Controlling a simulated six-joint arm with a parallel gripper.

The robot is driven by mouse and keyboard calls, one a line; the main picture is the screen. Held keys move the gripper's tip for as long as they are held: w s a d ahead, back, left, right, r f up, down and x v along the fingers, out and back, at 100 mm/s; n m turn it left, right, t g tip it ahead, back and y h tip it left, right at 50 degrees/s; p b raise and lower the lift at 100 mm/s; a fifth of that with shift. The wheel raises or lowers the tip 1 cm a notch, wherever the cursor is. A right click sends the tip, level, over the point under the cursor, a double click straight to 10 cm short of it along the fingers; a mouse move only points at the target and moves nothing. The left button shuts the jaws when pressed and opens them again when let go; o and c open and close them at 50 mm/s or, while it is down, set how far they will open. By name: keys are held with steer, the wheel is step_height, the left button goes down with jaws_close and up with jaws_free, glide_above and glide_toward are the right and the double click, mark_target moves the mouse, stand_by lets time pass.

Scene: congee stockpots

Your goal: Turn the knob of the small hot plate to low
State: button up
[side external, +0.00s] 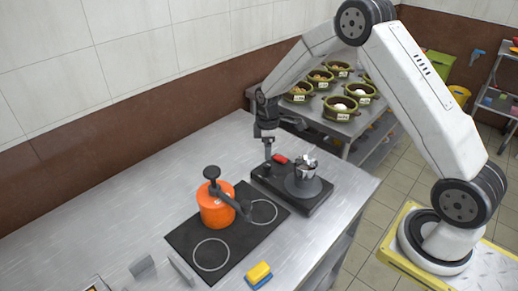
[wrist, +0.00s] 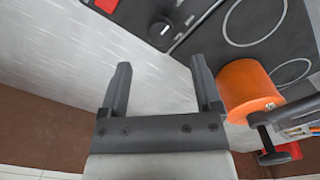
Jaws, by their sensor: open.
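My gripper (side external: 267,157) is above the far left end of the hot plate, pointing down. In the wrist view its fingers (wrist: 162,65) are apart with nothing between them, and the silver-topped piece is beyond the tips.
An orange pot (side external: 215,208) with dark handles stands on a black two-ring hob (side external: 238,238) left of the hot plate. A yellow and blue sponge (side external: 258,274) lies at the front. Several green bowls stand on a back table (side external: 345,128). The left counter (side external: 110,215) is mostly clear.

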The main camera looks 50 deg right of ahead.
mark_target(267, 164)
steer(key=shift+f, duration=3.25)
jaws_close()
